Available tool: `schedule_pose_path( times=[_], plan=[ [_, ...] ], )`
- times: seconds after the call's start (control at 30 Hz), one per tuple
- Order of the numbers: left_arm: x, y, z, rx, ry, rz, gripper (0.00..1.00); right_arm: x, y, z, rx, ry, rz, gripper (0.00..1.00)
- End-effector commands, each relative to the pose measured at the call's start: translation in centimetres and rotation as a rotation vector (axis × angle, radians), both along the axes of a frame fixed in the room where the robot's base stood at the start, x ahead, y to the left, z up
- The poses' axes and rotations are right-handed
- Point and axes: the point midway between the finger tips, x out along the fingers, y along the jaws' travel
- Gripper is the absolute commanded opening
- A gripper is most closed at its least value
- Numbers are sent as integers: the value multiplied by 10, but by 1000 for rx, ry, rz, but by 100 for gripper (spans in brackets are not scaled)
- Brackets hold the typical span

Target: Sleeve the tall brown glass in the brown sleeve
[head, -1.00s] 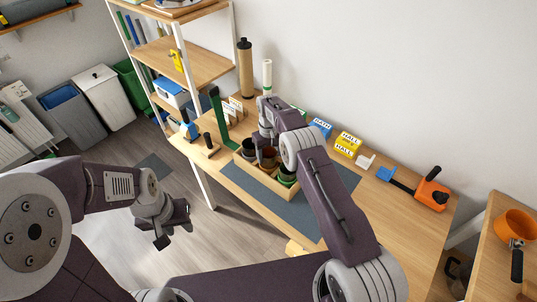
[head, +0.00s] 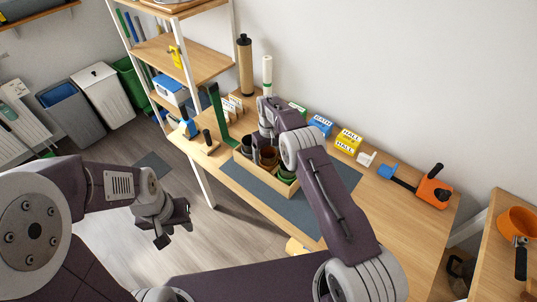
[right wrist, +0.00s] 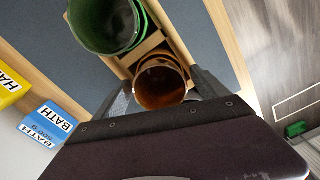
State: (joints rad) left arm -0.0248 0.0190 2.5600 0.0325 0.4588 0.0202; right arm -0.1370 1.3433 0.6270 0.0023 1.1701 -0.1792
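A brown open-topped round vessel (head: 270,156) stands in a wooden caddy (head: 262,180) on the desk. Its hollow brown inside shows in the right wrist view (right wrist: 158,82). I cannot tell whether it is the glass, the sleeve, or one inside the other. My right gripper (head: 264,150) points down over the caddy.
A green vessel (right wrist: 105,22) sits beside the brown one in the caddy, and a dark one (head: 246,146) is at its far end. A blue BATH box (head: 320,125) and yellow HALL box (head: 349,141) stand behind. The dark mat (head: 305,212) in front is clear.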

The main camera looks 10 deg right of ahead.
Motion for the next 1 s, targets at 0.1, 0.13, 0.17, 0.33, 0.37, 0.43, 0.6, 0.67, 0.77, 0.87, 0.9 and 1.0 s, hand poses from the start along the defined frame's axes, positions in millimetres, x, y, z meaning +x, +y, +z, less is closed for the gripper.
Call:
schedule_pose_path(
  times=[0.1, 0.13, 0.17, 0.33, 0.37, 0.43, 0.6, 0.67, 0.77, 0.87, 0.9, 1.0],
  plan=[
    [0, 0, 0, 0, 0, 0, 36, 0, 0, 0, 0, 1, 0, 84],
    [0, 0, 0, 0, 0, 0, 36, 0, 0, 1, 0, 0, 0, 84],
    [0, 0, -1, 0, 0, 0, 36, 0, 0, 3, 0, 0, 0, 84],
    [0, 0, -6, 0, 0, 0, 36, 1, 0, 34, 1, -5, 0, 84],
    [0, 0, -7, 0, 0, 0, 36, 1, 0, 41, 0, -4, 0, 84],
    [0, 0, -7, 0, 0, 0, 36, 1, 0, 57, 0, -4, 0, 84],
    [0, 0, -6, 0, 0, 0, 36, 0, 0, 84, 0, -2, 0, 84],
    [0, 0, -6, 0, 0, 0, 36, 0, 0, 89, 0, -1, 0, 84],
    [0, 0, -6, 0, 0, 0, 36, 0, 0, 91, 0, 0, 0, 84],
    [0, 0, -6, 0, 0, 0, 36, 0, 0, 91, 0, 0, 0, 84],
    [0, 0, -6, 0, 0, 0, 36, 0, 0, 91, 0, 0, 0, 84],
    [0, 0, -6, 0, 0, 0, 36, 0, 0, 91, 0, 0, 0, 84]
  ],
)
